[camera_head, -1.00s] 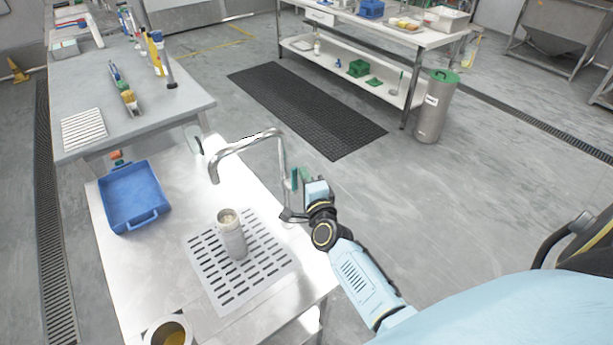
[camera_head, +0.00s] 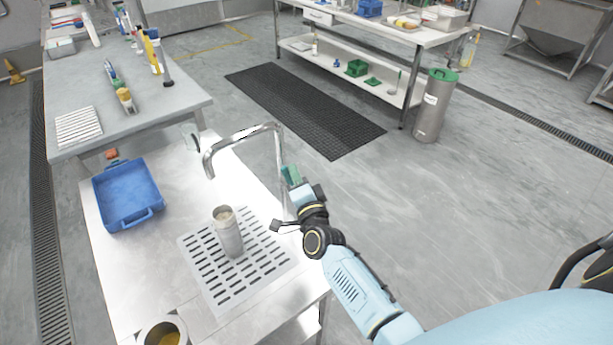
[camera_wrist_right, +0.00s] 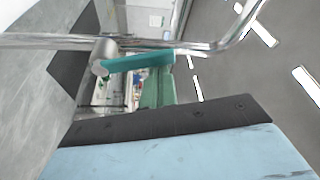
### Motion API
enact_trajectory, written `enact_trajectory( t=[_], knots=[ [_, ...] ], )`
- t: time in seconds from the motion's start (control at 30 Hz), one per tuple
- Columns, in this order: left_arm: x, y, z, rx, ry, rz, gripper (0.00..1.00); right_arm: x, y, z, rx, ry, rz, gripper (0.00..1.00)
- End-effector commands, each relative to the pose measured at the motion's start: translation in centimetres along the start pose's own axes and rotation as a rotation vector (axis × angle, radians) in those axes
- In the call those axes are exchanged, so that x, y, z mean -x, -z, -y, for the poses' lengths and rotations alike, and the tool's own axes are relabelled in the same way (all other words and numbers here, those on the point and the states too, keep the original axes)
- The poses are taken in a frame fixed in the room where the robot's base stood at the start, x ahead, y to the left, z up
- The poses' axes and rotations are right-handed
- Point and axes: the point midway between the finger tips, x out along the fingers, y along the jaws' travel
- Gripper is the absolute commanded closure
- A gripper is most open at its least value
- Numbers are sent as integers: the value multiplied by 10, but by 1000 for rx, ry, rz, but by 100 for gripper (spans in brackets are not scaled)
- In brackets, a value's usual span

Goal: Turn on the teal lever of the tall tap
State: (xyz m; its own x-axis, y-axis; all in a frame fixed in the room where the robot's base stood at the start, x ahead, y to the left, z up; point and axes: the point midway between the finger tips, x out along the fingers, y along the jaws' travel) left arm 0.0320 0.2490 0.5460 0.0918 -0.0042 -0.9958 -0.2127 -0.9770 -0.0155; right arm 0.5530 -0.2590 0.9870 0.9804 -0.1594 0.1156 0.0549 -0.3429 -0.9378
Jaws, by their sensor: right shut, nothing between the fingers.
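The tall tap (camera_head: 279,150) is a chrome gooseneck at the sink table's right edge, its spout over the perforated drain plate. Its teal lever (camera_head: 286,174) is on the upright pipe, partly overlapped by my gripper in the head view. In the wrist view the lever (camera_wrist_right: 140,62) runs rightward from a round metal hub on the pipe. My right gripper (camera_head: 295,176) is shut and empty, its green fingers (camera_wrist_right: 158,88) right at the lever. They look touching or nearly so; I cannot tell which. My left gripper is not in view.
A metal cylinder (camera_head: 229,236) stands on the drain plate (camera_head: 262,275) below the spout. A blue tray (camera_head: 128,194) lies at the left, and a metal cup (camera_head: 163,332) stands at the front edge. Open floor lies right of the table.

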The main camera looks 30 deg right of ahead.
Motion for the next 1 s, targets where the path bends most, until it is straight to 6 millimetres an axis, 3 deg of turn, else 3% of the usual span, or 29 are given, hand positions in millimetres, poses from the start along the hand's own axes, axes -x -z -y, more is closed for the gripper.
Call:
enact_trajectory(
  t=[0.6, 1.0],
  knots=[
    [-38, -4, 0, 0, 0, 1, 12, 13, -38, -4, 539, 190, 4, 100],
    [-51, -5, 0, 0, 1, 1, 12, 17, -50, -10, 753, 264, 4, 100]
  ],
)
